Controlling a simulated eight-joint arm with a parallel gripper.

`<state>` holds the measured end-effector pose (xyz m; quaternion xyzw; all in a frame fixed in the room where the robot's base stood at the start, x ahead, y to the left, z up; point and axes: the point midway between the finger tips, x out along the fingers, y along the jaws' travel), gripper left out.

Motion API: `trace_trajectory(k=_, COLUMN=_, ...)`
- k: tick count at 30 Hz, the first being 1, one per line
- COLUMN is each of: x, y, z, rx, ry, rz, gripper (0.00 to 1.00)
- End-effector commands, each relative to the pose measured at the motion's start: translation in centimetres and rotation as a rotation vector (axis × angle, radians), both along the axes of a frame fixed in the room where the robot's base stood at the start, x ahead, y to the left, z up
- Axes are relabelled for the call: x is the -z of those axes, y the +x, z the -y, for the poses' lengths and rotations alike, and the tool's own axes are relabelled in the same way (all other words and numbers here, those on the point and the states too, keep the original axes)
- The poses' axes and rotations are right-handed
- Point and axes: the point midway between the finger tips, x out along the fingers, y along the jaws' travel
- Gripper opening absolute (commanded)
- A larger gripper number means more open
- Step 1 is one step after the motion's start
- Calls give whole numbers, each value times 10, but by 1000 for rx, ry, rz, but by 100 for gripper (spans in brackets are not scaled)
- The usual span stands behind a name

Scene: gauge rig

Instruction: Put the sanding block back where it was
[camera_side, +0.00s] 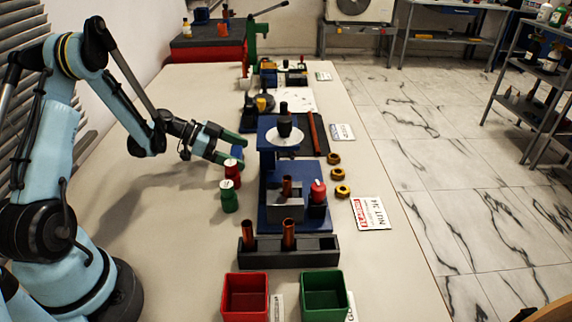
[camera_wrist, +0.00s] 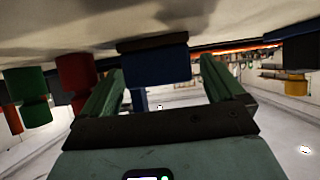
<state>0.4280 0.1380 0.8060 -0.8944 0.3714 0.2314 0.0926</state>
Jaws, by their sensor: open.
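The blue block with a dark face, which looks like the sanding block (camera_side: 237,152), is on the table to the left of the blue gauge stand. My gripper (camera_side: 238,149) is low over the table with its green fingers apart, one on each side of the block. In the wrist view, the block (camera_wrist: 155,68) shows between the two fingertips (camera_wrist: 160,70), its dark face toward the table. Gaps show between block and fingers, so no grip is visible. How deep the block sits between the fingers is hard to tell.
Red (camera_side: 232,172) and green (camera_side: 229,198) knobbed pieces stand close in front of my gripper. The blue gauge stand (camera_side: 268,165) is to its right. A dark rack (camera_side: 262,252) with copper tubes, a red bin (camera_side: 245,297) and a green bin (camera_side: 324,295) are nearer. Table left is clear.

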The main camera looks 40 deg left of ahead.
Motion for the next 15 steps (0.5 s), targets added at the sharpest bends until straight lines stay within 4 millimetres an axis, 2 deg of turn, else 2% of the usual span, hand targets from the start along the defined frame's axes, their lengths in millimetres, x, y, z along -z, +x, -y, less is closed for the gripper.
trace_trajectory(k=15, x=-46, y=-59, z=-59, rx=-4, ry=0, rz=0, gripper=95)
